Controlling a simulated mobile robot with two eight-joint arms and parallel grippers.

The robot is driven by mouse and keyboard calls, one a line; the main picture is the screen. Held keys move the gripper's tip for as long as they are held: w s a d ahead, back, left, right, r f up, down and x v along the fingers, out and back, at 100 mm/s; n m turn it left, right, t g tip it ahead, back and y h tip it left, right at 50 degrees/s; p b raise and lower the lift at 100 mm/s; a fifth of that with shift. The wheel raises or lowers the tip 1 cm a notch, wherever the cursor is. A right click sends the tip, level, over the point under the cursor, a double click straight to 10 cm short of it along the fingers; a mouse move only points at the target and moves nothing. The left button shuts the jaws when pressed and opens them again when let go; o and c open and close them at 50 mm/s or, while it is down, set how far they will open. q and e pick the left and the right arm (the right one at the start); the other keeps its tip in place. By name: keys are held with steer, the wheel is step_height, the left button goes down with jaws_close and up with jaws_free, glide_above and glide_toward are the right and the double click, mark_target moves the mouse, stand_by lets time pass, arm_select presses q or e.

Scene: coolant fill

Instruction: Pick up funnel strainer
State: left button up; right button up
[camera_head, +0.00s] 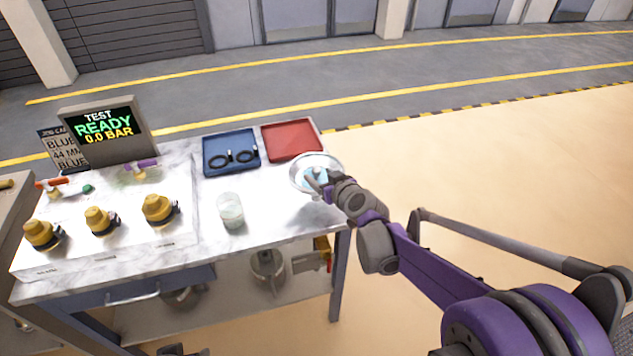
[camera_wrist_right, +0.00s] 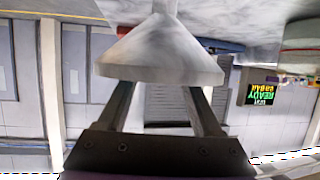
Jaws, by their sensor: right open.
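The funnel strainer (camera_head: 304,164) is a pale round metal piece at the right end of the marble-topped bench in the head view, partly hidden by my gripper. In the right wrist view the funnel (camera_wrist_right: 165,48) is a wide grey cone, with its rim crossing in front of the finger ends. My right gripper (camera_head: 320,184) is at the funnel's near right side. In the wrist view its fingers (camera_wrist_right: 163,98) are spread apart, with the tips hidden behind the rim; I cannot tell whether they touch it. My left gripper is not in view.
A blue tray (camera_head: 211,165) with black rings and a red tray (camera_head: 292,140) lie behind the funnel. A translucent cup (camera_head: 231,211) stands to its left. Yellow-capped fittings (camera_head: 158,208) and a test display (camera_head: 107,127) fill the bench's left side. The floor to the right is clear.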

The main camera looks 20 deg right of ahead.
mark_target(318, 174)
steer(key=x, duration=0.3)
steer(key=shift+w+f, duration=0.1)
steer(key=shift+w, duration=0.15)
steer(key=shift+c, duration=0.2)
jaws_close()
